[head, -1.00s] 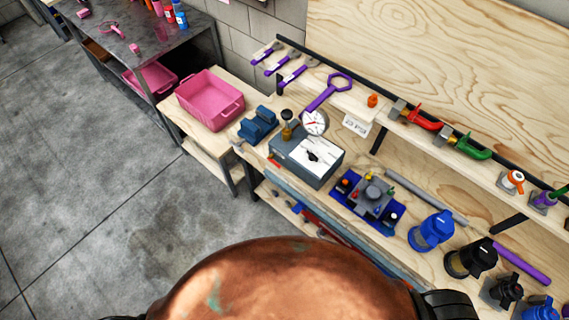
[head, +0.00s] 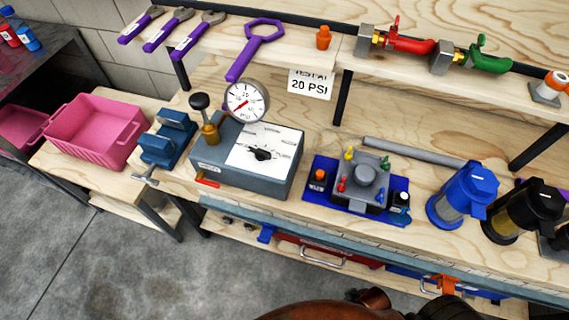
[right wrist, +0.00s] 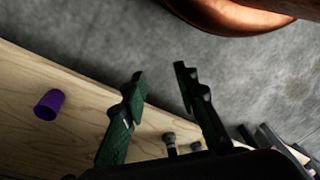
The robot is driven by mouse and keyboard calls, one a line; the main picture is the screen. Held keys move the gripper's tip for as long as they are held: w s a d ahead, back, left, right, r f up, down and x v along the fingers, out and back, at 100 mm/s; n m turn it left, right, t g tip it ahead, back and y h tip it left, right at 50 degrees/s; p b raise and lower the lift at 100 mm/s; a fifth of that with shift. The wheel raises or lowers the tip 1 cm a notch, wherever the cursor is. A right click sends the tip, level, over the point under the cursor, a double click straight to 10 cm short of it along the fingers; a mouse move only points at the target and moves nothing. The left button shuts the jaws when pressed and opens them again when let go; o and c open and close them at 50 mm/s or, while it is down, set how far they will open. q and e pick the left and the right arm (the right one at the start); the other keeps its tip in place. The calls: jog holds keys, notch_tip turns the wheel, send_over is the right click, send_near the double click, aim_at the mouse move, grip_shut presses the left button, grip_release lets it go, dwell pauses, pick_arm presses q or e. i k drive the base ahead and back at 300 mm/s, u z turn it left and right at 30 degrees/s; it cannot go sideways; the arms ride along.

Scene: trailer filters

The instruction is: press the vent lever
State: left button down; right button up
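A grey test box (head: 245,165) with a white dial panel and a black knob stands on the wooden bench. A small red lever (head: 208,183) sticks out low at its front left; it looks like the vent lever. A round gauge (head: 246,101) and a black-knobbed brass plunger (head: 205,115) stand on the box. The gauge's red needle points to the lower left. My right gripper (right wrist: 160,75) is open and empty in the right wrist view, over the bench edge and floor. The box is not visible there. My left gripper is not in view.
A blue vise (head: 165,140) and a pink bin (head: 95,130) stand left of the box. A blue tray (head: 318,205) with a grey fixture and blue and black filter housings (head: 462,195) stand right. A purple cylinder (right wrist: 49,104) is on the wood in the right wrist view.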

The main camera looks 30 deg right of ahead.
aim_at(207, 183)
jog(key=k, duration=1.25)
jog(key=u, duration=0.8)
jog(key=i, duration=0.95)
jog(key=z, duration=0.05)
